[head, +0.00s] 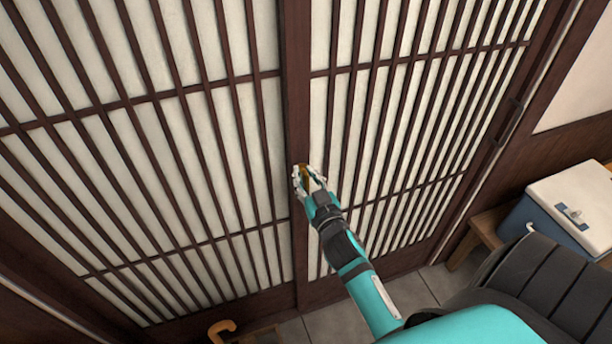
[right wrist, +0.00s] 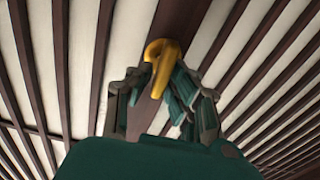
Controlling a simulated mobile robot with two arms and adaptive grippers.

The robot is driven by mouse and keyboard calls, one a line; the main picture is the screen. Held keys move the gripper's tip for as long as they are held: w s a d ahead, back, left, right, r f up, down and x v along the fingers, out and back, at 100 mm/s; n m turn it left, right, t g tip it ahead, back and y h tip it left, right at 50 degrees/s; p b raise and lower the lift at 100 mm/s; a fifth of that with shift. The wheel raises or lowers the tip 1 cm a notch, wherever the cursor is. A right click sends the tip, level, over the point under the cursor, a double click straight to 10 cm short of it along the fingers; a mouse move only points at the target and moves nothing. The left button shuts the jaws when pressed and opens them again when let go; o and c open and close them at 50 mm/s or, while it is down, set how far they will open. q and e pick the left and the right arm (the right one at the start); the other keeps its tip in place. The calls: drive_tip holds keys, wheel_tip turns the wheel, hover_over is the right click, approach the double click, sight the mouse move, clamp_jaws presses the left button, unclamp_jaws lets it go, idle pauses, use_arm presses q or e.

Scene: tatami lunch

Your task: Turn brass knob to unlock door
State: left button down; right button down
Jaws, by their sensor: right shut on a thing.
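The door (head: 200,130) is a pair of dark wood lattice panels with white paper backing. The brass knob (head: 305,176) is on the dark upright where the panels meet. In the right wrist view the knob (right wrist: 161,53) is a curved yellow handle standing out from that upright. My right gripper (head: 308,178) reaches it from below right and is shut on it, with fingers (right wrist: 160,97) on both sides of the brass. My left gripper is not in view.
A blue cooler with a white lid (head: 575,200) stands on a wooden bench (head: 482,232) at the right. Grey floor tiles (head: 335,322) lie below the door.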

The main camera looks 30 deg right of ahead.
drive_tip(key=n, duration=0.4)
drive_tip(key=shift+w+a, duration=0.1)
drive_tip(key=shift+a, duration=0.1)
drive_tip(key=shift+w+a+f+n+b, duration=0.1)
drive_tip(key=shift+a+f+n+b, duration=0.1)
drive_tip(key=shift+n, duration=1.95)
drive_tip(key=shift+s+a+f+n+b, duration=0.1)
drive_tip(key=shift+f+n, duration=0.05)
drive_tip(key=shift+n, duration=2.05)
drive_tip(key=shift+w+a+f+n+b, duration=0.1)
drive_tip(key=shift+f+n, duration=0.1)
drive_tip(key=shift+n, duration=1.95)
drive_tip(key=c, duration=1.3)
unclamp_jaws()
drive_tip(key=shift+c, duration=0.2)
drive_tip(key=v, duration=0.7)
drive_tip(key=shift+s, duration=0.25)
